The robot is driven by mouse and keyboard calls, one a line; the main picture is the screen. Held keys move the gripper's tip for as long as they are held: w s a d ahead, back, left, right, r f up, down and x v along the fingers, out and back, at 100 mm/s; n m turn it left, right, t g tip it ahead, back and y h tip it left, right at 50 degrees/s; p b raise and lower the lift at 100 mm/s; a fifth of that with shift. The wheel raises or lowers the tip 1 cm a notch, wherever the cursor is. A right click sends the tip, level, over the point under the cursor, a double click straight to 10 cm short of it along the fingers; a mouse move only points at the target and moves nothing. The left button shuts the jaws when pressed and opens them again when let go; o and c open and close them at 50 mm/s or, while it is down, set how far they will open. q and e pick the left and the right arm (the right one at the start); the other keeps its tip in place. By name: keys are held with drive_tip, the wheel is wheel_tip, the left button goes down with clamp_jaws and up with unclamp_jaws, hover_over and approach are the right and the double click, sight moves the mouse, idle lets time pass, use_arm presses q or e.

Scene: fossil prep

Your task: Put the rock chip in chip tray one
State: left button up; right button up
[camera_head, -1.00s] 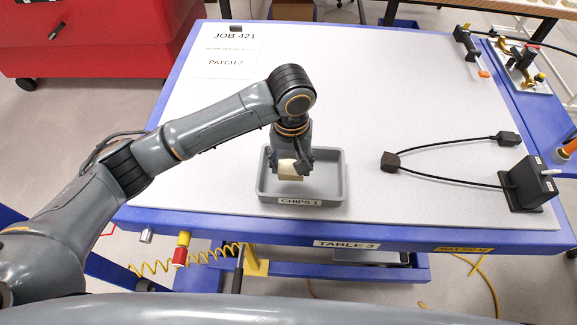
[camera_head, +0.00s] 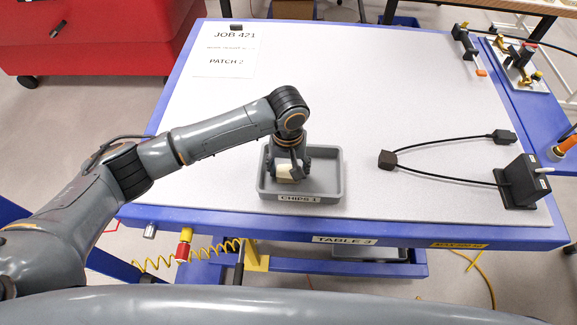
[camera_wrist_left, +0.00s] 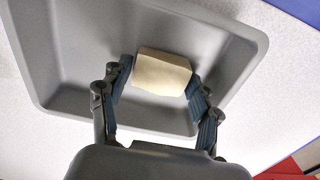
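The rock chip (camera_head: 287,174) is a small cream block with flat faces. The grey chip tray one (camera_head: 330,189), labelled CHIPS 1, lies near the front edge of the table. My left gripper (camera_head: 290,172) points down inside the tray outline, with the chip between its fingertips. In the left wrist view my left gripper (camera_wrist_left: 160,80) has a finger against each side of the chip (camera_wrist_left: 161,73), over the floor of the tray (camera_wrist_left: 75,55). Whether the chip touches the tray floor I cannot tell. My right gripper is out of view.
A black stand (camera_head: 521,183) with a cable and a small dark block (camera_head: 387,160) stands right of the tray. A paper marked JOB 421 (camera_head: 225,52) lies at the back left. The mat (camera_head: 370,90) behind the tray is clear.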

use_arm(q)
drive_tip(key=shift+o, duration=0.6)
drive_tip(key=shift+r, duration=0.2)
wheel_tip(320, 180, up, 12)
drive_tip(key=b, duration=0.2)
drive_tip(key=shift+s+f, duration=0.1)
drive_tip(key=shift+s, duration=0.05)
